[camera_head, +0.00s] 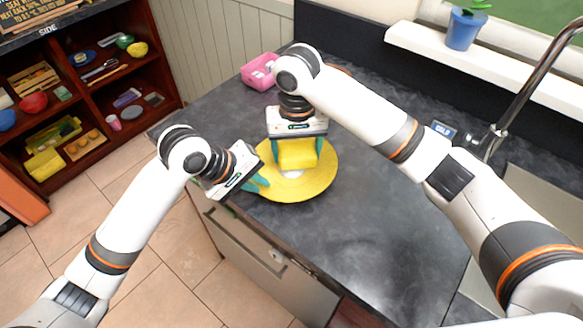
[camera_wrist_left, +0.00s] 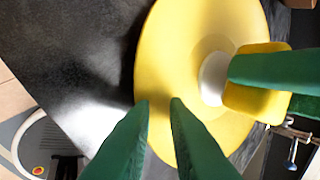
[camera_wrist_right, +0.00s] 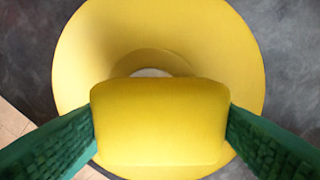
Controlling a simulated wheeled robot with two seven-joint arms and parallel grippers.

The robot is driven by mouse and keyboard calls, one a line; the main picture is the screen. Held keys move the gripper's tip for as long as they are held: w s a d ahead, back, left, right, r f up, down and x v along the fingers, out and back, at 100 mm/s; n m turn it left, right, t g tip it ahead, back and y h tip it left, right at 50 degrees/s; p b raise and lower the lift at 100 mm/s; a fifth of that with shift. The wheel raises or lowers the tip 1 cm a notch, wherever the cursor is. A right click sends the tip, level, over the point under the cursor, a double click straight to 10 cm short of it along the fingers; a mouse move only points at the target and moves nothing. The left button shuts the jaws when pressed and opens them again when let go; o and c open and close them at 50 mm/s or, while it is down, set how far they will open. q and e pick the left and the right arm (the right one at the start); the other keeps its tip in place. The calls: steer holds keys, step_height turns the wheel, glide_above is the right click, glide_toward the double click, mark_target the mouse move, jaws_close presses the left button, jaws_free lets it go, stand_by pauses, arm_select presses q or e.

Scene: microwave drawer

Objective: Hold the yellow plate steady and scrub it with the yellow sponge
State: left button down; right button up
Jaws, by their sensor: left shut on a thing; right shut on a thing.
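The yellow plate (camera_head: 313,187) lies on the dark counter near its front edge, with a pale centre partly showing. My left gripper (camera_head: 262,183) is shut on the plate's left rim; in the left wrist view its green fingers (camera_wrist_left: 162,103) overlap the plate (camera_wrist_left: 165,55). My right gripper (camera_head: 297,152) is shut on the yellow sponge (camera_head: 297,156), with one finger on each side of it. In the right wrist view the sponge (camera_wrist_right: 160,125) is over the plate (camera_wrist_right: 90,50) and hides part of it. I cannot tell whether the sponge touches the plate.
A pink container (camera_head: 260,71) stands at the counter's back left. A blue plant pot (camera_head: 463,29) is on a white ledge (camera_head: 440,55). A faucet (camera_head: 530,75) and sink (camera_head: 550,190) are at right. Shelves with dishes (camera_head: 85,80) stand at left. The counter right of the plate is clear.

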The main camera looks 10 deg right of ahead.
arm_select(q)
steer(key=shift+s+f, duration=0.1)
steer(key=shift+f, duration=0.05)
arm_select(e)
steer(key=shift+a+r, duration=0.1)
steer(key=shift+r, duration=1.45)
steer(key=d, duration=0.9)
arm_select(q)
steer(key=shift+s, duration=0.1)
steer(key=c, duration=1.6)
jaws_free()
steer(key=shift+o, duration=1.3)
steer(key=shift+d, duration=0.15)
arm_select(e)
steer(key=shift+d, duration=0.1)
arm_select(q)
steer(key=shift+a+r, duration=0.35)
steer(key=shift+r, duration=0.05)
steer(key=v, duration=1.1)
steer(key=shift+r, duration=0.2)
